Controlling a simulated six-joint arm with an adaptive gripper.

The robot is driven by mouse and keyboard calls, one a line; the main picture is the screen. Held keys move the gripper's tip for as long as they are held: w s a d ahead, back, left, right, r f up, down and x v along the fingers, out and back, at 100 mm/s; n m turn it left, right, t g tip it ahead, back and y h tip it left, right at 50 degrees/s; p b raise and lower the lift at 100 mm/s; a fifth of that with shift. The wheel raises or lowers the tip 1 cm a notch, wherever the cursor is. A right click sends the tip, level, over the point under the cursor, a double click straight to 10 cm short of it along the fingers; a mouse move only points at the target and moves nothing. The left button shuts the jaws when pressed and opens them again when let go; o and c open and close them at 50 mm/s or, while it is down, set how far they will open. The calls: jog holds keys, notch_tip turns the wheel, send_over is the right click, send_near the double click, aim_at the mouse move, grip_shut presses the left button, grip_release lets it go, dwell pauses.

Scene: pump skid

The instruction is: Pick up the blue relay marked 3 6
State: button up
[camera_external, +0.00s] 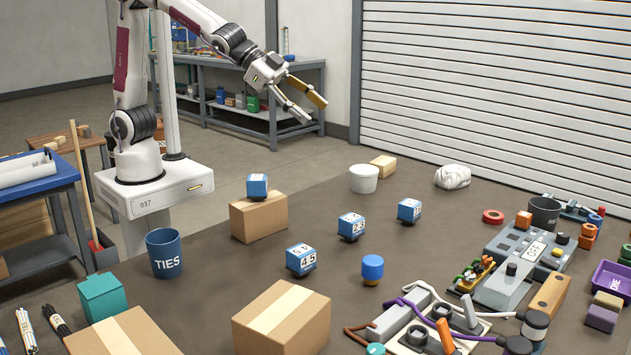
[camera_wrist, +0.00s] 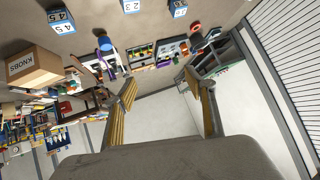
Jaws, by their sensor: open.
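Several blue relays with white number labels show in the external view. One relay (camera_external: 301,259) reads 4 5 and another (camera_external: 351,226) reads 2 3. A third relay (camera_external: 409,210), farther right, and a fourth relay (camera_external: 257,185), on a small cardboard box, have labels too small to read surely. I cannot tell which is 3 6. In the wrist view the 4 5 relay (camera_wrist: 62,20), the 2 3 relay (camera_wrist: 132,5) and another relay (camera_wrist: 178,9) lie along the top. My gripper (camera_external: 313,109) is open and empty, high above the table's back edge, apart from every relay.
Larger boxes are in front; cables and a control panel (camera_external: 525,250) crowd the right.

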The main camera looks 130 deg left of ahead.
jog(key=w+a+f, duration=0.3)
jog(key=w+a, duration=0.2)
jog(key=a, duration=0.1)
jog(key=t+h, duration=0.2)
jog(key=t, duration=0.1)
send_over(401, 202)
jog(key=s+d, duration=0.3)
jog(key=s, duration=0.1)
notch_tip(401, 202, down, 14)
jog(key=r, duration=0.1)
jog(key=shift+m+t+h, duration=0.4)
jog(key=shift+m+h, duration=0.1)
jog(key=shift+h, duration=0.2)
jog(key=a+f, duration=0.1)
jog(key=f, duration=0.2)
jog(key=a+f, duration=0.1)
jog(key=f, duration=0.2)
jog(key=s+a+f, duration=0.1)
jog(key=f, duration=0.2)
jog(key=shift+a+f, duration=0.3)
jog(key=shift+f, duration=0.05)
jog(key=shift+x, duration=1.25)
jog(key=shift+x, duration=2.6)
